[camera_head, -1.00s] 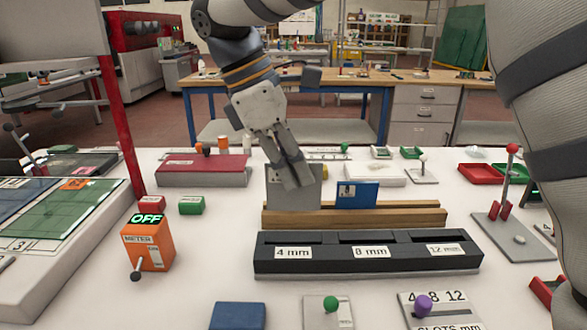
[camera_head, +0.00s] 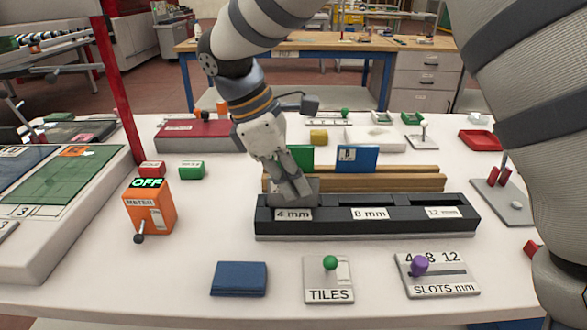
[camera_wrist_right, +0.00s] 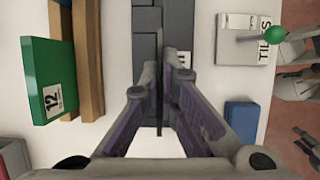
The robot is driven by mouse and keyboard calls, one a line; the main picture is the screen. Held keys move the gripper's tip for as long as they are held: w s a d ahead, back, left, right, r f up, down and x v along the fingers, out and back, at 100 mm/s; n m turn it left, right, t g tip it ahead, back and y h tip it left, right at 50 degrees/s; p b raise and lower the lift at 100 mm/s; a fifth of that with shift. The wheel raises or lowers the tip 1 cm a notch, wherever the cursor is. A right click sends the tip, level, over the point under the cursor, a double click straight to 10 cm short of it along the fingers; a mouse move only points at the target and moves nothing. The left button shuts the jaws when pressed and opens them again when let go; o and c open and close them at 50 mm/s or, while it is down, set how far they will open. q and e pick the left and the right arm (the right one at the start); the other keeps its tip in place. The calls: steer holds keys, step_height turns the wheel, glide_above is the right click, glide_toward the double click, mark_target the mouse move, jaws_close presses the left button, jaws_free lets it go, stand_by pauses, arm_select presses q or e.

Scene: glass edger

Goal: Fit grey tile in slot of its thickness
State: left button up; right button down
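The grey tile (camera_head: 308,184) stands upright at the left end of the black slot block (camera_head: 350,232), above the "4 mm" label. Its lower edge meets the block's top at the 4 mm slot; how deep it sits I cannot tell. My right gripper (camera_head: 293,188) is shut on the tile from above. In the right wrist view the tile (camera_wrist_right: 160,112) is a thin edge-on line between the converging fingers (camera_wrist_right: 161,72). The 8 mm and 12 mm slots lie to the right, with no tile in them. My left gripper is not in view.
Behind the block a wooden rack (camera_head: 410,184) holds a blue tile (camera_head: 357,158) and a green tile (camera_head: 301,156). An orange meter (camera_head: 150,207) reads OFF at the left. A TILES plate (camera_head: 328,282), a SLOTS plate (camera_head: 437,274) and a blue pad (camera_head: 239,279) lie in front.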

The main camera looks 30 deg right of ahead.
steer(key=shift+f, duration=0.45)
stand_by(0.7)
steer(key=c, duration=1.7)
jaws_free()
steer(key=shift+r, duration=0.1)
steer(key=v, duration=1.2)
